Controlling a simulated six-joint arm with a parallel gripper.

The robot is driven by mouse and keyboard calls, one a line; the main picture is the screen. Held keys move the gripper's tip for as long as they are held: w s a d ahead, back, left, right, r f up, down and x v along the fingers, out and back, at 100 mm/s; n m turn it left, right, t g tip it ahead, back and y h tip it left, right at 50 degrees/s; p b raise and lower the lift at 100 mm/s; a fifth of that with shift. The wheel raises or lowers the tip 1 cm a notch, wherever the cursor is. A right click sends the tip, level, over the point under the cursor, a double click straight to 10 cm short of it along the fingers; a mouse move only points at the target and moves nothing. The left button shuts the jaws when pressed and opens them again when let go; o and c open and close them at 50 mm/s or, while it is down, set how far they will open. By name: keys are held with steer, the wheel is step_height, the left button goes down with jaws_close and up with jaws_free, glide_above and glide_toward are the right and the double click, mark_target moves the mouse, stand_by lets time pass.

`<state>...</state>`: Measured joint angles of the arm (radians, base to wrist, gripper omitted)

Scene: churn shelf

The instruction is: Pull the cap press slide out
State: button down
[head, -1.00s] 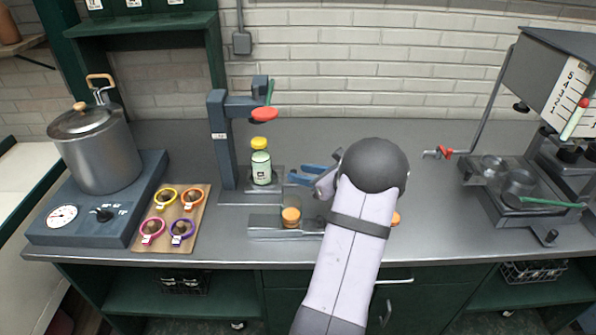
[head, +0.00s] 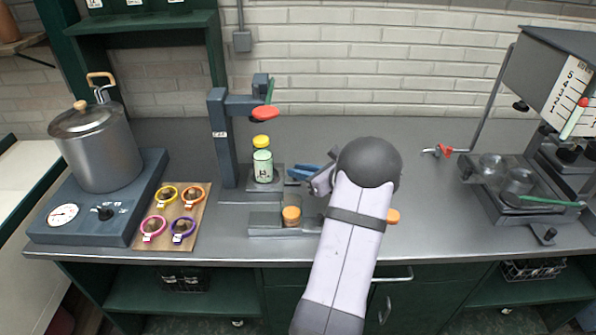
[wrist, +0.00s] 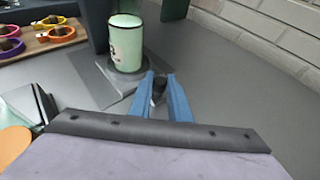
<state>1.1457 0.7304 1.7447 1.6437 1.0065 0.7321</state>
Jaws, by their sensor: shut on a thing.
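The cap press (head: 226,140) stands upright on the counter, with a red round head (head: 265,114) on its arm. Its grey slide (wrist: 128,82) lies low at the press's foot and carries a pale green bottle (head: 262,166). A yellow cap (head: 261,142) is at the bottle's top in the head view. My gripper (wrist: 160,88), with blue fingers, is right of the bottle and shut on a small dark knob (wrist: 159,86) at the slide's near end. The fingers also show in the head view (head: 303,173). My arm hides part of the counter.
A low grey tray (head: 262,220) with an orange-topped jar (head: 291,214) is in front of the press. A board (head: 160,241) with several coloured rings and a pot (head: 98,155) are left. A scale-like machine (head: 515,205) is right.

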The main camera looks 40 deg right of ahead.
steer(key=s+d, duration=0.8)
steer(key=c, duration=1.7)
jaws_free()
steer(key=shift+o, duration=0.2)
steer(key=shift+s, duration=0.1)
steer(key=shift+b+v, duration=0.8)
steer(key=shift+v, duration=2.8)
steer(key=shift+r, duration=0.1)
